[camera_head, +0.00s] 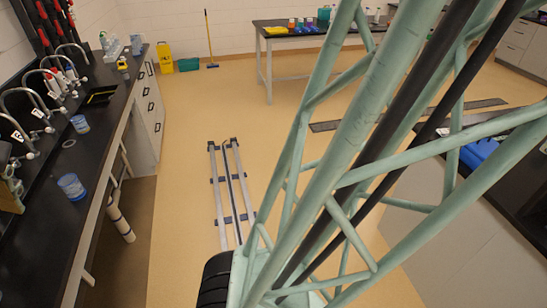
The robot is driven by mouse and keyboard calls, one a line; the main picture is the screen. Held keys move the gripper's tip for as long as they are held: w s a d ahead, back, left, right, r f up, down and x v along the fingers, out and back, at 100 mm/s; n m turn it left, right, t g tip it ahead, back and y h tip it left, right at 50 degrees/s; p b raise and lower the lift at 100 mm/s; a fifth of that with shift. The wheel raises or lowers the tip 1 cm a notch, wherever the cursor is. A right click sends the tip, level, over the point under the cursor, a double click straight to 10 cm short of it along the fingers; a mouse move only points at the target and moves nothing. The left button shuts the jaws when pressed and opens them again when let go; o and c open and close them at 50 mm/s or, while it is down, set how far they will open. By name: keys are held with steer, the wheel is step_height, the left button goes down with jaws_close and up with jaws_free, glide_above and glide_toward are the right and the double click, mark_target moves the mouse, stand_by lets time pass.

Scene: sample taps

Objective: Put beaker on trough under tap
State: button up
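On the black bench at the left stands a clear beaker with a blue tint (71,187), near the front edge. A second, smaller blue-tinted vessel (80,124) stands further back. Curved metal taps (38,98) line the wall side of the bench. A dark rectangular recess (101,95) is set into the bench top further back; I cannot tell whether it is the trough. A small round ring-like item (69,144) lies between the two vessels. My gripper is not in view; only pale green lattice links, apparently of my own arm, cross the right half.
The bench top (98,180) has bottles and a rack (113,47) at its far end. Rails (228,185) lie on the open floor. A table with coloured containers (292,40) stands at the back, and another dark-topped bench (510,180) is at the right.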

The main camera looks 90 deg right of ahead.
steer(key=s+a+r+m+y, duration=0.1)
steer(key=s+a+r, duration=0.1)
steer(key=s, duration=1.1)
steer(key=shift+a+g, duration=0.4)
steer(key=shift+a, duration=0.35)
